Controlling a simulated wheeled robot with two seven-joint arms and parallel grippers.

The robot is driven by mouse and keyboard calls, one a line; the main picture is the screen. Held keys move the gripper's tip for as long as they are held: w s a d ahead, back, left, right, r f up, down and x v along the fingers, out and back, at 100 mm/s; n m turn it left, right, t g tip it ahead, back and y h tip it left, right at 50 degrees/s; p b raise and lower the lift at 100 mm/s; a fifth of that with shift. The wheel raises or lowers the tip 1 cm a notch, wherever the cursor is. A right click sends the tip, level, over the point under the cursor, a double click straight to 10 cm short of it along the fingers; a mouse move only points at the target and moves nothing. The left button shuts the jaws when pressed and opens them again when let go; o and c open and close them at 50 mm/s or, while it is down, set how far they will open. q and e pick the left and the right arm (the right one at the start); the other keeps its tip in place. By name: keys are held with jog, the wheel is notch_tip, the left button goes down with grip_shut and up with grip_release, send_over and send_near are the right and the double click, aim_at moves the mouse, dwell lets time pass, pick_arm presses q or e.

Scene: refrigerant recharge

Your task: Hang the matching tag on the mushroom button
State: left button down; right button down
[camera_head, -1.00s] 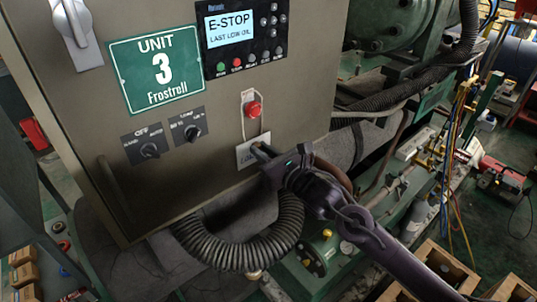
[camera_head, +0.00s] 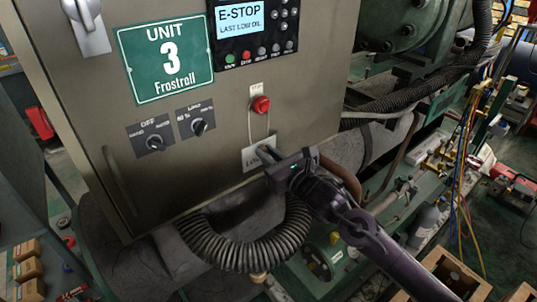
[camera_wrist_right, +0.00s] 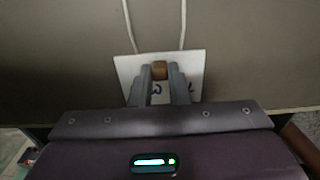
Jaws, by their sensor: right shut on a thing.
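The red mushroom button (camera_head: 261,104) sits on the front of the grey cabinet, below the display. A white tag (camera_head: 252,158) hangs below it against the panel, its pale cord loop running up around the button. My right gripper (camera_head: 270,158) is at the tag. In the right wrist view the gripper (camera_wrist_right: 160,75) is shut on a small brown piece at the tag (camera_wrist_right: 193,68), and two cord strands rise from the tag. The fingers hide part of the tag's lettering. My left gripper is not in view.
The cabinet carries a green Unit 3 sign (camera_head: 166,60), an E-STOP display (camera_head: 241,18) and two rotary knobs (camera_head: 199,126). A black corrugated hose (camera_head: 245,255) curves below. Green machinery and pipes stand to the right.

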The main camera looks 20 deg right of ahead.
jog(key=c, duration=1.3)
grip_release()
jog(key=shift+s+f, duration=0.1)
jog(key=b+v, duration=0.3)
jog(key=v, duration=0.4)
jog(key=shift+s, duration=0.3)
